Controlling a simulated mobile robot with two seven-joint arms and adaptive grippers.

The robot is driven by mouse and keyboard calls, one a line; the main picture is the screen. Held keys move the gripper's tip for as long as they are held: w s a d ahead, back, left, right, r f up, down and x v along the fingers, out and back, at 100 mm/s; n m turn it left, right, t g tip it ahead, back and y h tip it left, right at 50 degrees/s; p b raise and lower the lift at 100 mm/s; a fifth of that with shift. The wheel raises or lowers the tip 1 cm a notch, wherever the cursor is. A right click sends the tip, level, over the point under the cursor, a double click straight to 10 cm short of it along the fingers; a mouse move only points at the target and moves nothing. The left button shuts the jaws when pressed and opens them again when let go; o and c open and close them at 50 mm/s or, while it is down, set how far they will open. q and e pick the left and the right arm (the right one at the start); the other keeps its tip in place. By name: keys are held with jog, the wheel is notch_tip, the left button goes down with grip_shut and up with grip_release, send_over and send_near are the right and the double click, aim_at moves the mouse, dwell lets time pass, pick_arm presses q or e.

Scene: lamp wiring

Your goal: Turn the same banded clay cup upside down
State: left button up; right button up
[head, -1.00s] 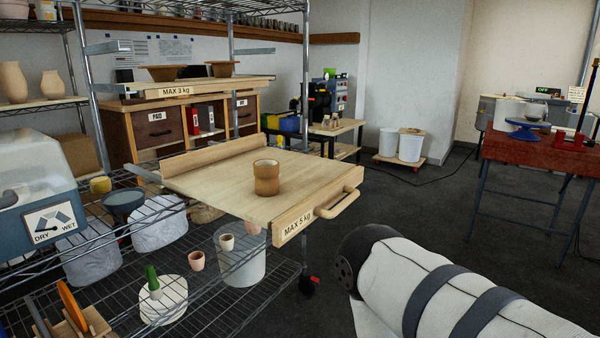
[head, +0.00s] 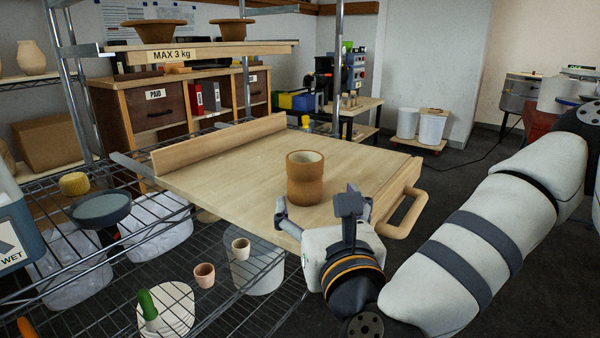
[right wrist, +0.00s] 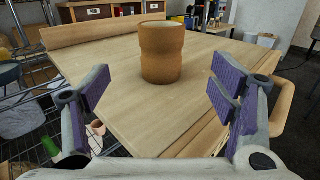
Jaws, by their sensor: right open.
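The banded clay cup (head: 305,178) stands on the pull-out wooden shelf (head: 230,178). It is brown with a lighter band at the top, and its open mouth faces up in the head view. The cup also shows in the right wrist view (right wrist: 161,55), ahead of the fingers and centred between them. My right gripper (head: 322,208) is at the shelf's front edge, just in front of the cup. In the right wrist view its purple-padded fingers (right wrist: 158,95) are spread wide and empty, apart from the cup. My left gripper is not in view.
The shelf has a raised wooden back rail (head: 220,144) and a front handle (head: 405,214). An upper shelf (head: 200,52) with bowls is behind. Below are wire racks with small pots (head: 204,275). The shelf around the cup is clear.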

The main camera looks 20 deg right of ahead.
aim_at(308, 182)
jog(key=w, duration=0.3)
jog(key=w+d, duration=0.1)
jog(key=w, duration=0.6)
jog(key=shift+d+f, duration=0.2)
jog(key=shift+f, duration=0.15)
jog(key=c, duration=1.5)
